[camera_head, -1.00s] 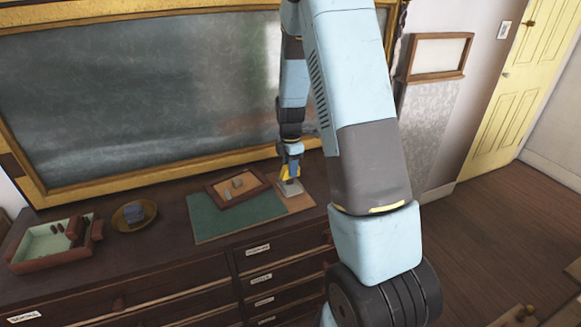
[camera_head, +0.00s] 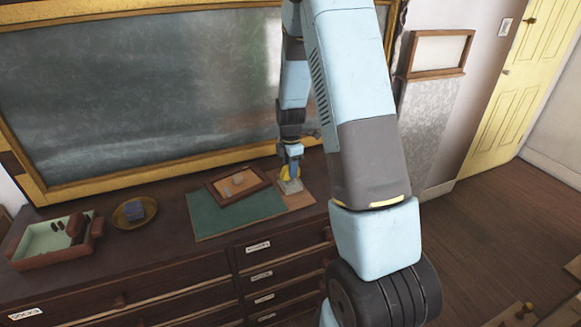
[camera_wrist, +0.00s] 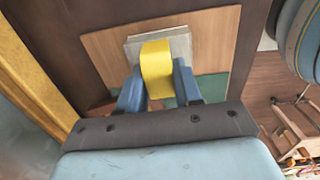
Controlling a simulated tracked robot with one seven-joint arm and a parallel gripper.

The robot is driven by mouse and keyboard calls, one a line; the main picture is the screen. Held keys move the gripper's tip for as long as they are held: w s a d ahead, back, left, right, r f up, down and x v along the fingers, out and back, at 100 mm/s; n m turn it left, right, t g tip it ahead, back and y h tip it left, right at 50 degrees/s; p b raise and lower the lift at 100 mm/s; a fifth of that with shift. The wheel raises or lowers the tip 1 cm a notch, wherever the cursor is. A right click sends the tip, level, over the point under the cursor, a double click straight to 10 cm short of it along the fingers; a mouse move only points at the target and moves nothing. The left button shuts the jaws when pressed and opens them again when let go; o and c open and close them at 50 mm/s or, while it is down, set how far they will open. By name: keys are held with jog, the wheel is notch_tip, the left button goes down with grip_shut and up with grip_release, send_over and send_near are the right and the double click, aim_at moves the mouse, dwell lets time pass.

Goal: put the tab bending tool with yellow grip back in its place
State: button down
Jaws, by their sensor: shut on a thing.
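The tab bending tool's yellow grip (camera_wrist: 156,68) is between the two blue fingers of my gripper (camera_wrist: 158,88) in the wrist view. My gripper (camera_head: 290,168) is shut on it and points down over the right end of the mat. A flat grey piece (camera_wrist: 178,42) lies under the yellow grip on the wooden part of the mat (camera_wrist: 108,48); I cannot tell whether it belongs to the tool. The grey piece also shows in the head view (camera_head: 291,187), below the fingers. The tool's lower end is hidden.
A wooden tray (camera_head: 213,188) with small pieces sits on the green mat (camera_head: 208,222), left of my gripper. A round dish (camera_head: 121,217) and a green-lined box (camera_head: 18,262) stand further left on the dresser. A large framed board (camera_head: 140,95) rises behind.

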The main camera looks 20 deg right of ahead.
jog(key=shift+f, duration=0.15)
jog(key=c, duration=0.7)
grip_release()
jog(key=shift+r, duration=6.85)
jog(key=s+a+r+m+t, duration=0.35)
jog(key=s+r+m, duration=0.55)
jog(key=s+r, duration=0.55)
jog(key=s+a+r+m, duration=0.1)
jog(key=s+m, duration=0.2)
jog(key=s, duration=0.2)
jog(key=s+a+r+m+t, duration=0.1)
jog(key=s+r+m, duration=0.1)
jog(key=s, duration=0.3)
jog(key=s+a+r+m+t, duration=0.1)
jog(key=s+m, duration=0.3)
jog(key=s, duration=0.1)
jog(key=shift+s+a+r+m, duration=0.1)
jog(key=shift+s+r+m, duration=0.2)
jog(key=shift+s, duration=0.05)
